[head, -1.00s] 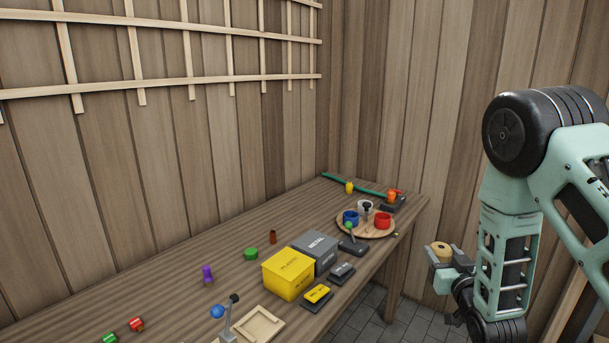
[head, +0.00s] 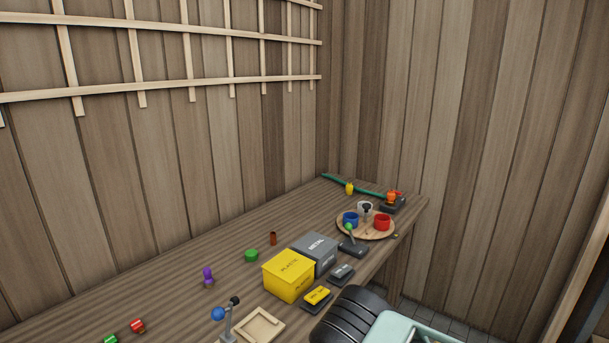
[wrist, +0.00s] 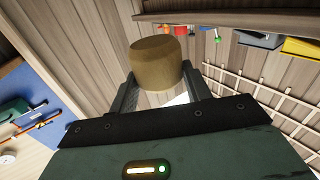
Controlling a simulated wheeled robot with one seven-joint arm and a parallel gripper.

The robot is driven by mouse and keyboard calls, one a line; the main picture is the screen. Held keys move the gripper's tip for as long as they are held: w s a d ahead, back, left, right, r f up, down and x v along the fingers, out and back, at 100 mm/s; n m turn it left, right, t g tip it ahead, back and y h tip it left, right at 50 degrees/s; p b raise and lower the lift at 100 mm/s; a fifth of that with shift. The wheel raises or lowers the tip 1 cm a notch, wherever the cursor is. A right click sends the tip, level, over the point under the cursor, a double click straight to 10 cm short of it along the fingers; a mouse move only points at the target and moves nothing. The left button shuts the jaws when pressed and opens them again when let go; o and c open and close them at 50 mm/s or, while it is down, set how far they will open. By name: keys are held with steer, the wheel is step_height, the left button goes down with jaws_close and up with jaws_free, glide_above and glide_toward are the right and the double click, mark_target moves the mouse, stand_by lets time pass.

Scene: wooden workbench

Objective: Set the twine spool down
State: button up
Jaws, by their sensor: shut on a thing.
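The twine spool (wrist: 156,62) is a tan-brown cylinder in the upper middle of the wrist view. My gripper (wrist: 160,84) is shut on it, with one dark finger on each side. The spool is held in the air, clear of any surface I can see. In the head view neither the spool nor my gripper shows; only part of my arm enters at the bottom right. The wooden workbench (head: 175,268) runs along the wall in the head view.
A yellow plastic box (head: 288,276) and a grey metal box (head: 316,250) stand mid-bench. A round board (head: 345,230) with cups lies at the far end. A wooden tray (head: 262,326) and a purple piece (head: 208,275) are nearer. Bare bench lies along the wall side.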

steer(key=shift+s+d+r+n+y, duration=0.2)
steer(key=shift+s+y, duration=0.1)
steer(key=shift+s, duration=0.15)
steer(key=shift+s+d+r+n+y, duration=0.2)
steer(key=shift+s+y, duration=0.1)
steer(key=shift+s, duration=0.2)
steer(key=shift+s+d+r+n+y, duration=0.1)
steer(key=shift+s+r+n+y, duration=0.15)
steer(key=shift+s, duration=0.2)
steer(key=shift+a+f, duration=0.1)
steer(key=shift+a, duration=0.1)
